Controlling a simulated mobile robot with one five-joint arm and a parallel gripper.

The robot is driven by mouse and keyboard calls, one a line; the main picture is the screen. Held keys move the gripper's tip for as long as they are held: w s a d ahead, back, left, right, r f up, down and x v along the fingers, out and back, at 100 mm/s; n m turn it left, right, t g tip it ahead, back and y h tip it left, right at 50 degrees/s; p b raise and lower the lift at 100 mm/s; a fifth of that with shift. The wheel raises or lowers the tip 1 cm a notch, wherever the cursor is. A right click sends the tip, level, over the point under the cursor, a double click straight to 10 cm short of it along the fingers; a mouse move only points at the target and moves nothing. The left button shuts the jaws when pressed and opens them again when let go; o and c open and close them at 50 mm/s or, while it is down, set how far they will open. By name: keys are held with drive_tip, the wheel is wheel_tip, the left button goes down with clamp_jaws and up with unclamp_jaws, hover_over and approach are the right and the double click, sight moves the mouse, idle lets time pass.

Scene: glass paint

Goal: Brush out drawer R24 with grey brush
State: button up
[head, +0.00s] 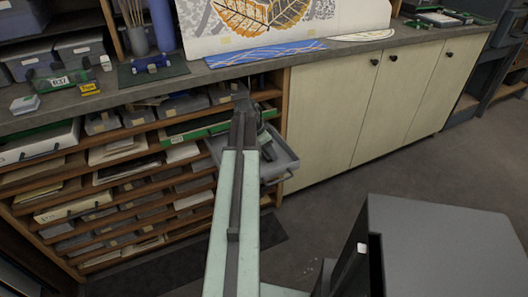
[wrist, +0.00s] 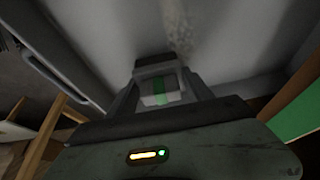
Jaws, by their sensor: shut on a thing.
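A grey drawer (head: 284,163) is pulled out of the rack, just left of the pale cupboards; I cannot read its label. Its grey inside (wrist: 225,35) fills much of the wrist view, with a pale speckled patch (wrist: 181,32) on it. My gripper (wrist: 158,72) is at this drawer, shut on a pale grey piece with a green band, which looks like part of the grey brush (wrist: 148,99). The bristles are hidden, so I cannot tell if they touch the drawer floor. In the head view my arm hides most of the gripper and part of the drawer.
Wooden rack slots (head: 110,185) with papers and small boxes lie left of the drawer. The worktop (head: 140,97) above holds bins, tools and a patterned panel (head: 270,20). Pale cupboards (head: 375,100) stand to the right.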

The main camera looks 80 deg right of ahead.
drive_tip(key=shift+s+d, duration=0.45)
drive_tip(key=shift+s, duration=0.15)
drive_tip(key=shift+w+d, duration=0.6)
drive_tip(key=shift+d, duration=0.15)
drive_tip(key=shift+w+a, duration=1.25)
drive_tip(key=shift+w+a+r, duration=0.1)
drive_tip(key=shift+w+a, duration=0.75)
drive_tip(key=shift+w, duration=0.2)
drive_tip(key=shift+w+a+f, duration=0.1)
drive_tip(key=shift+w+a, duration=0.7)
drive_tip(key=shift+w, duration=0.25)
drive_tip(key=shift+w+a+r, duration=0.1)
drive_tip(key=shift+w+a, duration=0.75)
drive_tip(key=shift+w, duration=0.2)
drive_tip(key=shift+w+a, duration=1.2)
drive_tip(key=shift+w, duration=0.3)
wheel_tip(320, 180, up, 6)
drive_tip(key=p, duration=0.6)
